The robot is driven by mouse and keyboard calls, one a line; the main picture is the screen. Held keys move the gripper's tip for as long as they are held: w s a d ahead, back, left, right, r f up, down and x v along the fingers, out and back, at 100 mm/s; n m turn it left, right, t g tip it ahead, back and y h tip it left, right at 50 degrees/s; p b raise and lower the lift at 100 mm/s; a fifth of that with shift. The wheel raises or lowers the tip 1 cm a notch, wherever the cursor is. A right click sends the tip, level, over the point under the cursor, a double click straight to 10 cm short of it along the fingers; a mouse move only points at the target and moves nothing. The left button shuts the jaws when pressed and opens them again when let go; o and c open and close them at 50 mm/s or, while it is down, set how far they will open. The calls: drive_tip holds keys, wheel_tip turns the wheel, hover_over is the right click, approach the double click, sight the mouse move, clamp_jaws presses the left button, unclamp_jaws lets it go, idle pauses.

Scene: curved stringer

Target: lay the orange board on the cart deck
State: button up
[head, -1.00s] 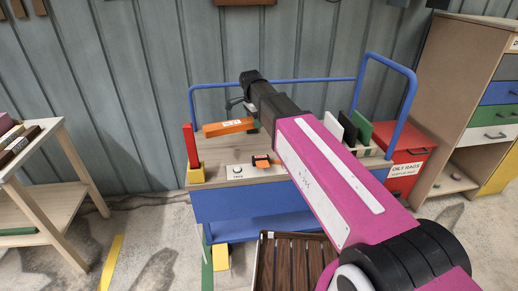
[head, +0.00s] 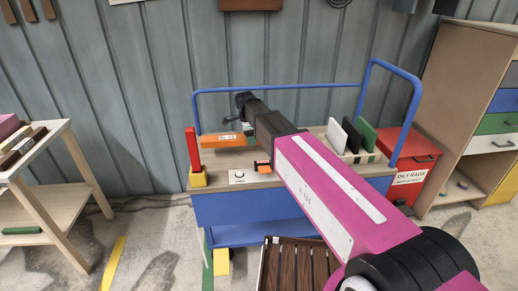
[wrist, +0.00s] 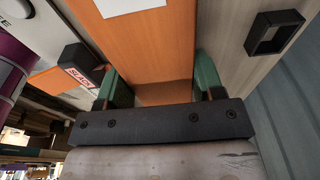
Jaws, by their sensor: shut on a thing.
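The orange board (head: 221,139) with a white label is in my gripper (head: 236,118). In the head view it lies roughly level over the back left of the wooden cart deck (head: 222,182). In the wrist view the board (wrist: 145,50) sits between the two green fingertips of my gripper (wrist: 163,85), which are shut on it. The head view does not show clearly whether the board touches the deck. My arm hides part of the deck's middle and right.
A red post in a yellow block (head: 194,158) stands at the deck's left end. A small orange and black item (head: 262,166) is at the front edge. Upright white, black and green boards (head: 352,136) stand at right. A blue rail (head: 290,87) runs behind.

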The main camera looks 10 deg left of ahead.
sight(260, 153)
drive_tip(key=d+f, duration=0.1)
drive_tip(key=w+d+f, duration=0.1)
drive_tip(key=d, duration=0.1)
drive_tip(key=shift+w+d+f, duration=0.1)
drive_tip(key=shift+d, duration=0.15)
drive_tip(key=shift+f, duration=1.95)
drive_tip(key=shift+f, duration=0.15)
drive_tip(key=o, duration=1.3)
drive_tip(key=r, duration=0.4)
drive_tip(key=a+r, duration=0.1)
drive_tip(key=r, duration=0.7)
drive_tip(key=shift+a+r, duration=0.1)
drive_tip(key=shift+a, duration=0.1)
